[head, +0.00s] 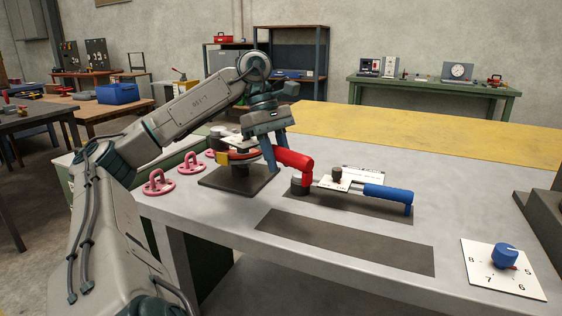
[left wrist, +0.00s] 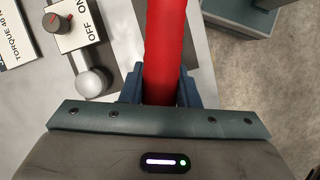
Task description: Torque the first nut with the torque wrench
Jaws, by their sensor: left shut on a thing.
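My left gripper (head: 276,152) is shut on a red angled tool (head: 295,161). The tool's red body bends down at its right end, close to a dark round piece on the mat; I cannot tell whether they touch. In the left wrist view the red body (left wrist: 165,50) lies between the two fingers. A blue-handled wrench (head: 388,194), apparently the torque wrench, lies on a dark mat to the right of the gripper. The flanged spool (head: 240,155), with an orange rim, stands on a dark plate, partly hidden by my gripper. No nut can be made out. My right gripper is out of view.
A white ON/OFF plate (left wrist: 82,22) with a knob is near the wrench. A dial plate (head: 503,268) with a blue knob lies at front right. A second dark mat (head: 345,240) is empty.

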